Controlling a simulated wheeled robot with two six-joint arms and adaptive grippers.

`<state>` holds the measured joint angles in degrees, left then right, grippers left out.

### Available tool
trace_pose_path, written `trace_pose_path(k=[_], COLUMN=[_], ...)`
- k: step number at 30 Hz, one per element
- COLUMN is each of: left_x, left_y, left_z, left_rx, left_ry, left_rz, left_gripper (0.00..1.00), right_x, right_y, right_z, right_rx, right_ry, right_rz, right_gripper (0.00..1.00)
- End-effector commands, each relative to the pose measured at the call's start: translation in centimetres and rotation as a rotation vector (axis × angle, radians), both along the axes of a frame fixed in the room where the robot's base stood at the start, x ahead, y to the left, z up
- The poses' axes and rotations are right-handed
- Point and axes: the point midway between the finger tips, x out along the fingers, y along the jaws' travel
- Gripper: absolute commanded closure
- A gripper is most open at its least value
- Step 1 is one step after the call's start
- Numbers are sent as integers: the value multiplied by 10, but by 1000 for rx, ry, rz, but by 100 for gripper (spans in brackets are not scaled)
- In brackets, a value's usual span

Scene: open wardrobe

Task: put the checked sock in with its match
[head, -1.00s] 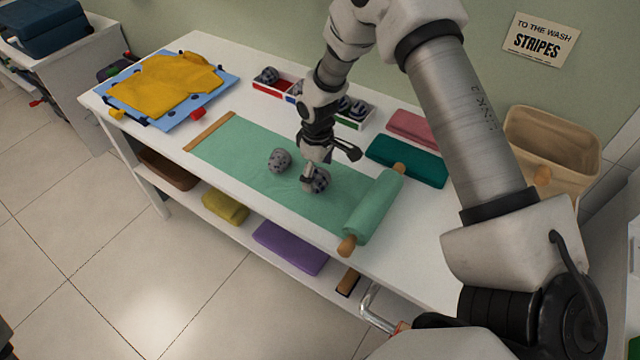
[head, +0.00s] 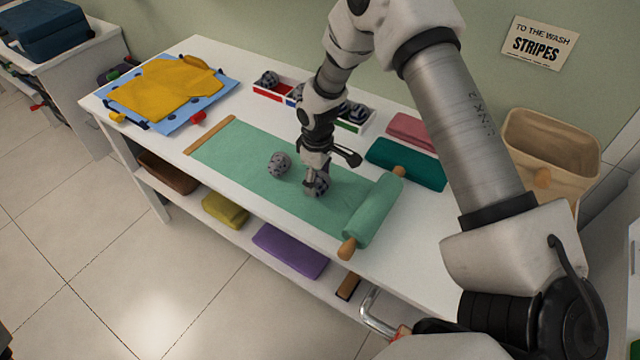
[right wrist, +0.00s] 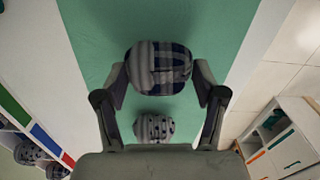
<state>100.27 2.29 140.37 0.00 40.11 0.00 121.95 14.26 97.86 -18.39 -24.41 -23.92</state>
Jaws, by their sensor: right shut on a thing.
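A balled sock with grey stripes and dark blue checks (right wrist: 158,68) sits between the fingers of my right gripper (right wrist: 160,88). In the head view the right gripper (head: 316,183) is down at the green mat, shut on this sock, which is partly hidden by the fingers. A second balled sock, grey with dark dots (head: 279,164), lies on the mat to its left; it also shows in the right wrist view (right wrist: 154,126). A divided white box (head: 370,126) behind the arm holds several balled socks, partly hidden by the arm. My left gripper is not in view.
The green mat (head: 235,150) has a rolled end (head: 374,207) to the right of the gripper. Teal (head: 406,164) and pink (head: 411,131) folded cloths lie behind it. A yellow garment (head: 160,88) lies at the left. A beige bin (head: 550,150) stands at the right.

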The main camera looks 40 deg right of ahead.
Motion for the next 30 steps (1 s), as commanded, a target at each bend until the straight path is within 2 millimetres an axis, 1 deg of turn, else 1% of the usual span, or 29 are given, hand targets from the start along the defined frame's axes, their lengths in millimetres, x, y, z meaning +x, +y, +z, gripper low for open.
trace_pose_path(k=[5, 25, 27, 30], left_x=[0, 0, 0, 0], left_y=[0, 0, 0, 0], left_z=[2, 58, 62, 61], left_rx=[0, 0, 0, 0], left_ry=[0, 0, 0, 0], left_rz=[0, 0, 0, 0], left_gripper=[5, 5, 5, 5], right_x=[0, 0, 0, 0], right_y=[0, 0, 0, 0], right_z=[2, 67, 71, 71], right_rx=[0, 0, 0, 0], right_ry=[-1, 0, 0, 1], right_rz=[0, 0, 0, 0], right_gripper=[50, 50, 50, 50])
